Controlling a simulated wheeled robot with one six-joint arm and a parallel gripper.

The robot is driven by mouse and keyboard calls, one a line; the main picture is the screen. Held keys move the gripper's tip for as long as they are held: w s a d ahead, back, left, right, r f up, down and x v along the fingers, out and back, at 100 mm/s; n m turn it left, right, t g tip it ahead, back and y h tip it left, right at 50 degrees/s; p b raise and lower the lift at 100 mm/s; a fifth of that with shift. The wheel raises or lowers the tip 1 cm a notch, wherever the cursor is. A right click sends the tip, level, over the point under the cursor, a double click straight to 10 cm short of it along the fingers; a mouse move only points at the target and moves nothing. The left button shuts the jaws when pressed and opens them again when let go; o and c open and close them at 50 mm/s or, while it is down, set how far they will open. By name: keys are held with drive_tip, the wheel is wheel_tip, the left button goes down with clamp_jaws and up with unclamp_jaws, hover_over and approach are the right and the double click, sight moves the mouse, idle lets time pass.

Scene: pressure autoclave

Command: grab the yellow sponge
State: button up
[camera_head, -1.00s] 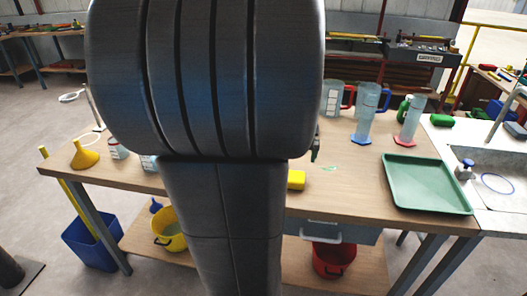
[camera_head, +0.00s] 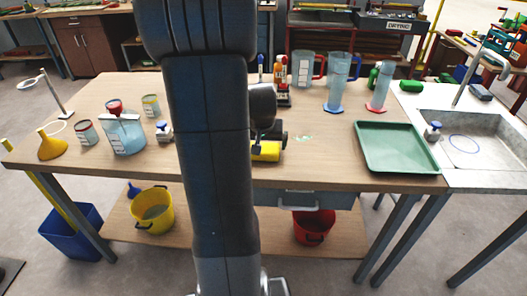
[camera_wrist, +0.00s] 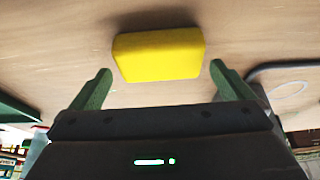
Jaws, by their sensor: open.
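The yellow sponge (camera_head: 266,151) lies on the wooden table near its front edge, partly hidden by my arm in the head view. In the wrist view the sponge (camera_wrist: 158,54) is a whole yellow block on the wood, just beyond the fingertips and roughly centred between them. My gripper (camera_wrist: 160,76) is open and empty, with one green finger to each side. In the head view my gripper (camera_head: 262,135) is dark and mostly hidden behind my arm, right at the sponge. I cannot tell whether the fingers touch it.
A green tray (camera_head: 397,148) lies to the right, beside a sink (camera_head: 470,140). A measuring jug (camera_head: 303,69) and two cylinders (camera_head: 338,80) stand behind. A yellow funnel (camera_head: 52,146) and a plastic jug (camera_head: 122,137) stand at the left. The table right of the sponge is mostly clear.

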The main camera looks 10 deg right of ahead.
drive_tip(key=shift+x, duration=0.95)
drive_tip(key=c, duration=0.7)
